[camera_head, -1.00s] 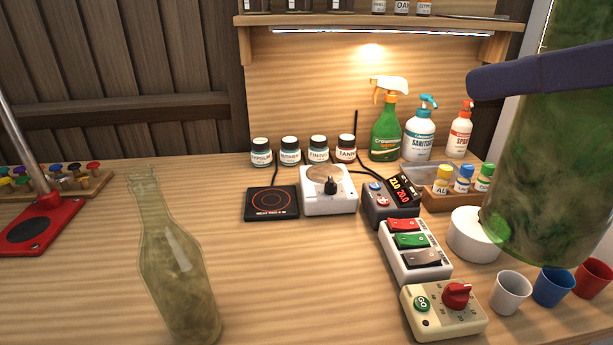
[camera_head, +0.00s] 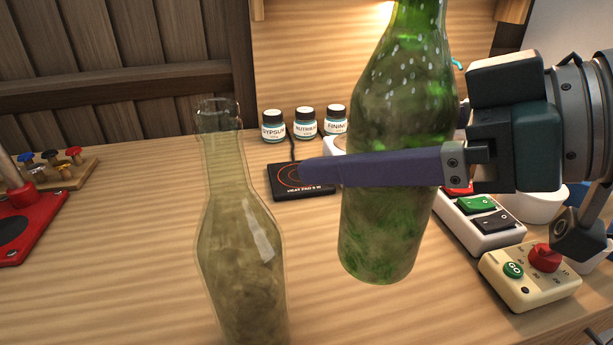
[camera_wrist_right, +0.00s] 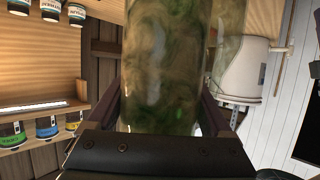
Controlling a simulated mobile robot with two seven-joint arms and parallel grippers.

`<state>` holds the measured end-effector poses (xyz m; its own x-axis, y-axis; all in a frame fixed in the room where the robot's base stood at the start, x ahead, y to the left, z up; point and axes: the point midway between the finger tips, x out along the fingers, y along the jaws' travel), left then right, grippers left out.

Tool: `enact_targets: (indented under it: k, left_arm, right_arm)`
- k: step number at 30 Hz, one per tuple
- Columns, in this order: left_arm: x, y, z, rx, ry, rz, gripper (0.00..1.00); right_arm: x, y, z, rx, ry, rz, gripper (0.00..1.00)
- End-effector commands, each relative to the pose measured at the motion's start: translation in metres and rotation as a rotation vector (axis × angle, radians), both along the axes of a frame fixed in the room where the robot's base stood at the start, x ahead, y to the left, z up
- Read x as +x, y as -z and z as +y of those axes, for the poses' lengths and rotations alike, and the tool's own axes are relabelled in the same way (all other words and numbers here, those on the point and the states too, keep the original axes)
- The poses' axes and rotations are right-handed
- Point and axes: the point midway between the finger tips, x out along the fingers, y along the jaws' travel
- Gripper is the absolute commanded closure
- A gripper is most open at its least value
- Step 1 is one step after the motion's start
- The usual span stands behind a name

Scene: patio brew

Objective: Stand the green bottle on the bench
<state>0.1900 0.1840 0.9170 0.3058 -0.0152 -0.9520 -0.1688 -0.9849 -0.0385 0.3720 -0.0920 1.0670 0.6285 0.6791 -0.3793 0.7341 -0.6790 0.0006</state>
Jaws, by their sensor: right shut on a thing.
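The green bottle (camera_head: 385,235) is upright in the head view, held in my right gripper (camera_head: 375,168), whose purple finger crosses in front of its body. Its base appears above the wooden bench (camera_head: 130,250), and its top is cut off by the frame. In the right wrist view the bottle (camera_wrist_right: 165,60) stands between the two fingers (camera_wrist_right: 165,105). A second, pale see-through bottle (camera_head: 240,255) stands upright on the bench's front part, left of the green bottle and apart from it. My left gripper is not in view.
Small labelled jars (camera_head: 304,123) and a black hot plate (camera_head: 298,184) are behind the green bottle. A switch box (camera_head: 480,222) and a beige control box with a red knob (camera_head: 530,275) are at right. A red stand base (camera_head: 25,225) is at left. Bench between is clear.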

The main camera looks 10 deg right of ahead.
Motion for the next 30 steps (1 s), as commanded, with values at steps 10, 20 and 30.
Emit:
enact_targets:
  k: [10,20,30]
  left_arm:
    - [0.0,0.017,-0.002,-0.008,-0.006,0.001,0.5]
    - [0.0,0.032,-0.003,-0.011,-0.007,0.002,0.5]
    - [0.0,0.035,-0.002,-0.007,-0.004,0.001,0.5]
  right_arm:
    - [0.001,0.056,0.0,0.002,0.001,-0.002,1.0]
    - [0.0,0.097,0.0,0.001,0.001,-0.003,1.0]
    - [0.001,0.099,0.0,0.001,0.0,-0.005,1.0]
